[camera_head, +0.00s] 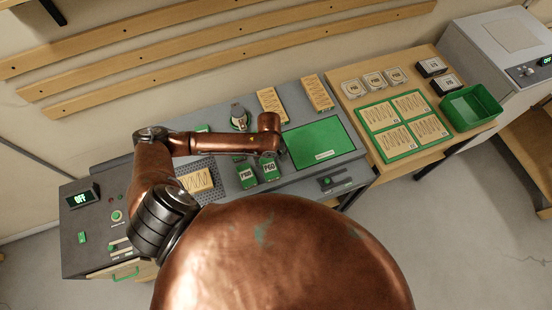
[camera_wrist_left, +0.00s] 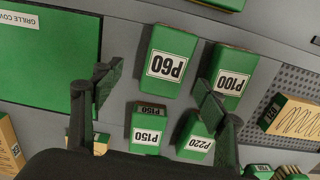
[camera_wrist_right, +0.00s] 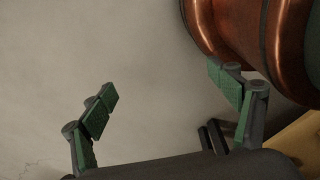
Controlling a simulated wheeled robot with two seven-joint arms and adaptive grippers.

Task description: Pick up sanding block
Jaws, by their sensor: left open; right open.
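Green blocks with white grit labels lie on the grey bench. The P60 block (camera_head: 270,169) and the P100 block (camera_head: 246,176) are side by side below my left wrist in the head view. In the left wrist view the P60 block (camera_wrist_left: 169,60), P100 block (camera_wrist_left: 228,77), P150 block (camera_wrist_left: 149,130) and P220 block (camera_wrist_left: 196,137) show. My left gripper (camera_wrist_left: 160,80) is open and empty above them, its fingers spread either side of the P60 and P150 blocks. My right gripper (camera_wrist_right: 163,82) is open and empty, with pale floor beyond it.
A green mat (camera_head: 319,143) lies right of the blocks. A wooden table holds a green board of wooden pieces (camera_head: 380,116) and a green bin (camera_head: 470,109). A perforated grey panel (camera_wrist_left: 290,88) adjoins the blocks. My copper arm covers part of the bench.

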